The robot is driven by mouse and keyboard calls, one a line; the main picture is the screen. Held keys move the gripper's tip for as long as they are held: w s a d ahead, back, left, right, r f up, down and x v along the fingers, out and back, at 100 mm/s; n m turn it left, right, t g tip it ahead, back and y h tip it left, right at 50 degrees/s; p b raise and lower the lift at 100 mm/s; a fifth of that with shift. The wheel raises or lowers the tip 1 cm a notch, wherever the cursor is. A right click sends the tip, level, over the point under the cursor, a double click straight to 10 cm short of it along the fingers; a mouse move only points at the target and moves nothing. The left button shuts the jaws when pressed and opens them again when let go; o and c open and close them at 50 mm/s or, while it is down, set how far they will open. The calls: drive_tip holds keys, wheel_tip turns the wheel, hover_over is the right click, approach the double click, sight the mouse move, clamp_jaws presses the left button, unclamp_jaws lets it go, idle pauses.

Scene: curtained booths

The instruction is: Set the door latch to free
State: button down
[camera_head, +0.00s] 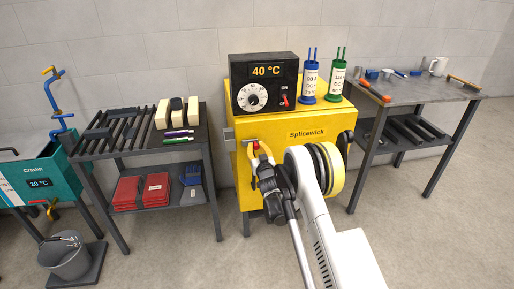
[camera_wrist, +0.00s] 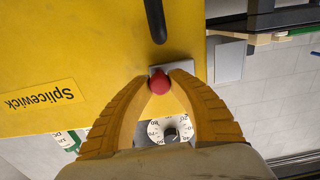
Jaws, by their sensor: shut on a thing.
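The yellow Splicewick cabinet (camera_head: 285,112) stands in the middle of the head view, and its front fills much of the wrist view (camera_wrist: 80,50). A small red-knobbed latch (camera_head: 256,144) is on the upper left of its front; its red knob (camera_wrist: 159,79) shows upside down in the wrist view, before a pale plate. My gripper (camera_head: 258,153) is at the latch, with its yellow fingers (camera_wrist: 159,76) shut around the red knob. The fingers and my arm hide part of the latch, and no latch marking is readable.
A black bar handle (camera_wrist: 155,20) is close to the knob. A black control box (camera_head: 264,82) reading 40 °C and two spools (camera_head: 310,84) stand on top. A rack table (camera_head: 205,140) is at left, a tool table (camera_head: 415,95) at right. Open floor lies in front.

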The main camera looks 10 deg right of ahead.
drive_tip(key=shift+d, duration=0.2)
drive_tip(key=c, duration=1.2)
unclamp_jaws()
drive_tip(key=shift+d, duration=0.15)
drive_tip(key=s, duration=0.7)
drive_tip(key=shift+s, duration=0.25)
